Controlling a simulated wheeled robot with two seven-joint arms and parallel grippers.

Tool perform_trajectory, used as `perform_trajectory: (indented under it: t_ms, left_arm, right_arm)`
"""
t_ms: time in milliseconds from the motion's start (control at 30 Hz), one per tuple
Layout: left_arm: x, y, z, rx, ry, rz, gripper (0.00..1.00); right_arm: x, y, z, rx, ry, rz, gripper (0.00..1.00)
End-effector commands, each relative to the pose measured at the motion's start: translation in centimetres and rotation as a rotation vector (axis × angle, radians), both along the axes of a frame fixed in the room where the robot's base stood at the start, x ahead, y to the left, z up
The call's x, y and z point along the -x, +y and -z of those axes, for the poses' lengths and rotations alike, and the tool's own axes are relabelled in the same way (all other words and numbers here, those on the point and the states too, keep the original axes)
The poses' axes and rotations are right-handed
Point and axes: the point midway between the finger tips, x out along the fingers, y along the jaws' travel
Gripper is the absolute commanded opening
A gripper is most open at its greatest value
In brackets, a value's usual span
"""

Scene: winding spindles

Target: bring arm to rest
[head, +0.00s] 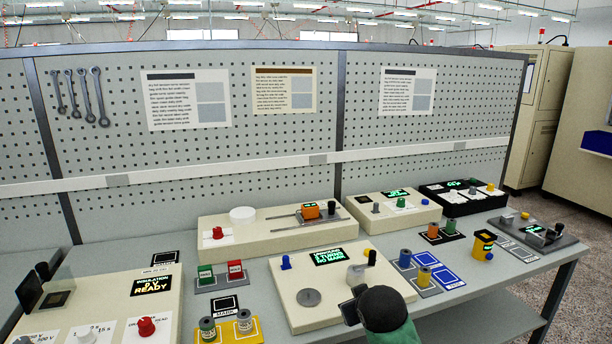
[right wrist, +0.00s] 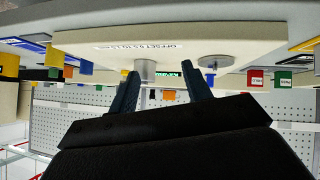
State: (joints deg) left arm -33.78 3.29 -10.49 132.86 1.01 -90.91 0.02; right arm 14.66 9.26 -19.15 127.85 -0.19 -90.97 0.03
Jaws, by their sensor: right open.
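My right gripper (head: 353,301) is at the front edge of the winding box in the head view, its dark wrist and green sleeve coming up from the bottom. In the right wrist view the two fingers (right wrist: 162,88) stand apart with nothing held between them. The cream winding box (head: 319,318) has a grey disc (head: 309,297), a blue knob (head: 285,262), a crank with a black handle (head: 371,258) and a lit green display (head: 326,256). The wrist hides part of the box's front right corner. My left gripper is not in view.
Left of the box are green and red blocks (head: 205,274) and a yellow tray with spools (head: 224,331). An insulation tester (head: 112,325) stands at front left. A pegboard (head: 110,150) closes the back.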

Motion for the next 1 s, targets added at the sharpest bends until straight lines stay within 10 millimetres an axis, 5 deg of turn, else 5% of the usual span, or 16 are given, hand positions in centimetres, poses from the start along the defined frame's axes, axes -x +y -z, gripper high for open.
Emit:
perform_trajectory:
  t_ms: [567, 1000]
  left_arm:
    - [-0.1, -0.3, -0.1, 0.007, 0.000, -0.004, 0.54]
    - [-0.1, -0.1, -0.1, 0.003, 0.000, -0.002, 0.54]
  right_arm:
    - [14.8, -3.0, 16.2, -0.110, 0.303, 0.087, 0.49]
    - [29.5, -3.5, 28.0, -0.130, 0.594, 0.142, 0.49]
